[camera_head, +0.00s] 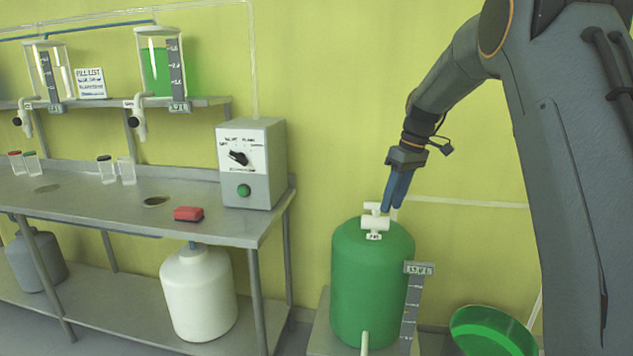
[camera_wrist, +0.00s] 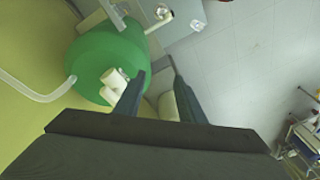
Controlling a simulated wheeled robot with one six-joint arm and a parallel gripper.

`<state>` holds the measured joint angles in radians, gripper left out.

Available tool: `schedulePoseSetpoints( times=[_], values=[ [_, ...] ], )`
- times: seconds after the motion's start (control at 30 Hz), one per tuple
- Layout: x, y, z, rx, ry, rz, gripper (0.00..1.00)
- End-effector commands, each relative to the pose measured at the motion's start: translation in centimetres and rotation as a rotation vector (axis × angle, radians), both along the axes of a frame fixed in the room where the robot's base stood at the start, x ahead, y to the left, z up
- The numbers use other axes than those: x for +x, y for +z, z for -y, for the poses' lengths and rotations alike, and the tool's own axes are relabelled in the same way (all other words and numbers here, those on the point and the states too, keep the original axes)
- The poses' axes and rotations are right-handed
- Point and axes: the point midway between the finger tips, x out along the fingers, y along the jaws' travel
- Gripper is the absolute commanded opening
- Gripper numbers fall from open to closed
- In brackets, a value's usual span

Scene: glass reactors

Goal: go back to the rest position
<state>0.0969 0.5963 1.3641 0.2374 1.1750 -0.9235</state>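My gripper (camera_head: 391,207) points down beside the white valve (camera_head: 375,222) on top of the green tank (camera_head: 372,280). In the wrist view, the two fingers (camera_wrist: 157,78) stand apart with a gap between them. There the white valve (camera_wrist: 113,84) lies just left of the left finger, on the green tank (camera_wrist: 98,50), not between the fingers. A pale shape shows behind the gap, and I cannot tell what it is. Whether a finger touches the valve is unclear. My arm reaches in from the upper right of the head view.
A steel bench (camera_head: 225,225) stands at left, with a control box (camera_head: 251,163), a red block (camera_head: 188,214) and small jars. A white jug (camera_head: 198,290) is below it. A green round lid or bin (camera_head: 490,332) is right of the tank. The yellow wall is close behind.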

Motion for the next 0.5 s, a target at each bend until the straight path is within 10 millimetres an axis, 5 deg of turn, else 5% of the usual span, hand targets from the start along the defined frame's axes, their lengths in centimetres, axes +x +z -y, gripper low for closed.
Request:
schedulePoseSetpoints(
  times=[0.5],
  values=[
    [-20.1, -2.8, -1.3, -0.123, -0.437, -0.093, 0.36]
  ],
)
